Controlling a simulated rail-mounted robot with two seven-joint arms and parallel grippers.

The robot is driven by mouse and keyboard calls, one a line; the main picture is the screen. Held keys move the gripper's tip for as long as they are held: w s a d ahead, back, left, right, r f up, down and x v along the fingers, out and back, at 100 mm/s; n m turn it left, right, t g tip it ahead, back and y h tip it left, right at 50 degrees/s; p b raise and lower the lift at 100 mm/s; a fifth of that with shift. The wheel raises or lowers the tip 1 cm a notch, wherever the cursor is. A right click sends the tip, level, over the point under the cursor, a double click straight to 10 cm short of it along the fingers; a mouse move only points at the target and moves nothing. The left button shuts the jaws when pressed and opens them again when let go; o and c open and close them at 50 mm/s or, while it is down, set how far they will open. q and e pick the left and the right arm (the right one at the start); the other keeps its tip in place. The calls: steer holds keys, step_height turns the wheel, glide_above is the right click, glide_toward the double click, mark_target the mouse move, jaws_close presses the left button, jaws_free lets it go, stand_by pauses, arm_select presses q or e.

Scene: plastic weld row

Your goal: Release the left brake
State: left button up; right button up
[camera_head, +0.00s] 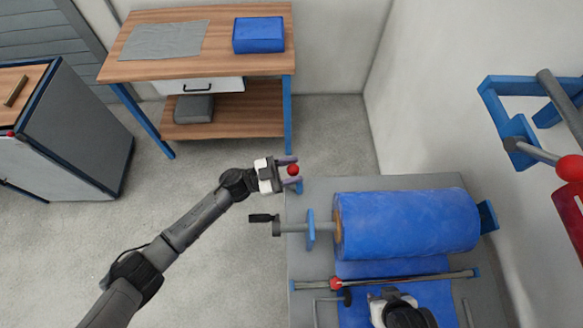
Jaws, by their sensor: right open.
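A red ball knob (293,170) is at the upper left corner of the grey roll bench (310,192). A small blue part shows just below it. My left gripper (289,171) reaches it from the left, with one purple-grey finger above the knob and one below. The fingers look very near the knob, but I cannot tell whether they press on it. My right gripper (378,296) is at the bottom, over the blue sheet; its fingers are mostly hidden by its own body, and I see nothing held.
A large blue roll (405,222) lies on the bench, with a crank (264,218) at its left. A grey bar (400,280) with a red knob crosses in front. At the right are a blue wall frame (520,84) and a lever with a red ball (569,168). Open floor lies left.

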arm_select(q)
steer(key=shift+o, duration=1.4)
steer(key=shift+a+f, duration=0.1)
steer(key=shift+a, duration=0.2)
arm_select(e)
steer(key=shift+d, duration=0.1)
arm_select(q)
steer(key=v, duration=1.3)
arm_select(e)
steer(key=shift+f, duration=0.25)
arm_select(q)
steer(key=shift+s+a, duration=0.1)
